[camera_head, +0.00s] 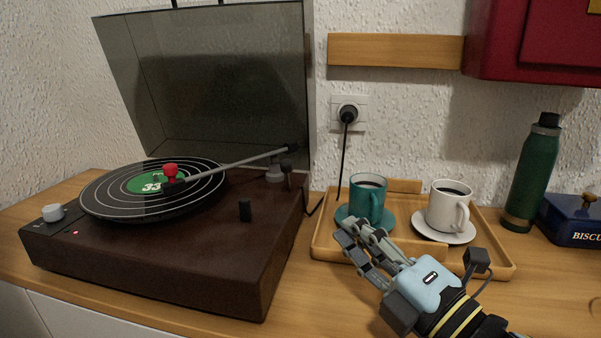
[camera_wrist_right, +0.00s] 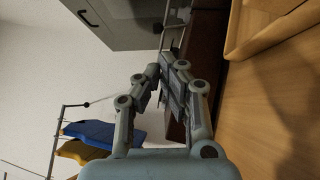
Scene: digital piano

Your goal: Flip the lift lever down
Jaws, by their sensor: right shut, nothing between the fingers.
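The record player (camera_head: 175,250) is a dark brown box with its smoky lid (camera_head: 215,85) raised. The tonearm (camera_head: 240,158) reaches from its pivot at the back right over the black record (camera_head: 110,200). A small dark upright piece (camera_head: 286,167) beside the pivot looks like the lift lever; its exact position is hard to tell. My right gripper (camera_head: 352,235) is shut and empty, in front of the tray and right of the player, apart from the lever. Its fingers (camera_wrist_right: 163,75) also show in the right wrist view. My left gripper is not in view.
A wooden tray (camera_head: 508,270) holds a teal cup (camera_head: 367,200) and a white cup (camera_head: 446,207) on saucers, close to my right gripper. A green bottle (camera_head: 532,175) and a blue biscuit tin (camera_head: 570,222) stand further right.

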